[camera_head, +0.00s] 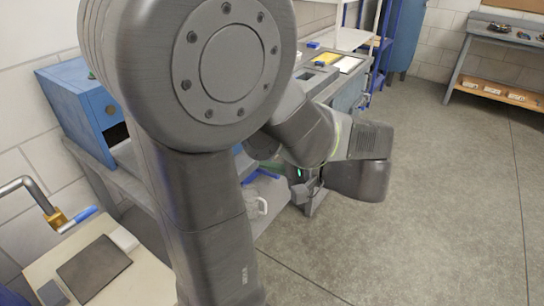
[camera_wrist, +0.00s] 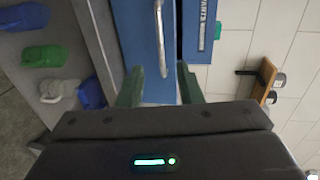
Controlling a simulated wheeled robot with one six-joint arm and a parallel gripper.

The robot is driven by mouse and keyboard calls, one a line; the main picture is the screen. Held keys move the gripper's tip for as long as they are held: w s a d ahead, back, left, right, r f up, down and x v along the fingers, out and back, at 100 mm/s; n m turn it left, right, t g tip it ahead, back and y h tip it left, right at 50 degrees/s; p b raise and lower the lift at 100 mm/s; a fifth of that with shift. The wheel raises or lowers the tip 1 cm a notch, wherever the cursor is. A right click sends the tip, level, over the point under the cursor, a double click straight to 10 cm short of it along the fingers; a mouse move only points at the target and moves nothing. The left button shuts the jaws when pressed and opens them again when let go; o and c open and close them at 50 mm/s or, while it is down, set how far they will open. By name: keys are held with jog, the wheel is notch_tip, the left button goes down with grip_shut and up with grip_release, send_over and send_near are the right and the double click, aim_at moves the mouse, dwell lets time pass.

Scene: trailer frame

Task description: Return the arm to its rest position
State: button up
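My arm fills the middle of the head view. It is bent, with the wrist turned back toward the bench. My gripper (camera_wrist: 159,70) shows in the wrist view as two green fingers held apart, with nothing between their tips that I can see held. Beyond the fingers is a blue cabinet front with a metal handle (camera_wrist: 159,35). The gap between handle and fingers is hard to judge. In the head view the fingers are largely hidden by the arm, near a small green light.
The blue cabinet (camera_head: 68,98) stands on a grey bench at the left. A white jug (camera_head: 252,204) sits on a lower shelf; green and blue jugs (camera_wrist: 45,56) show in the wrist view. A table (camera_head: 150,272) is front left. The floor (camera_head: 440,190) at right is clear.

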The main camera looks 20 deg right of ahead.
jog(key=shift+s+d+r, duration=0.1)
jog(key=shift+s+d, duration=0.15)
jog(key=shift+s, duration=0.2)
jog(key=shift+w, duration=0.15)
jog(key=x, duration=1.3)
jog(key=shift+w+a, duration=0.2)
jog(key=shift+w, duration=0.1)
jog(key=shift+s+f, duration=0.1)
jog(key=shift+f, duration=0.1)
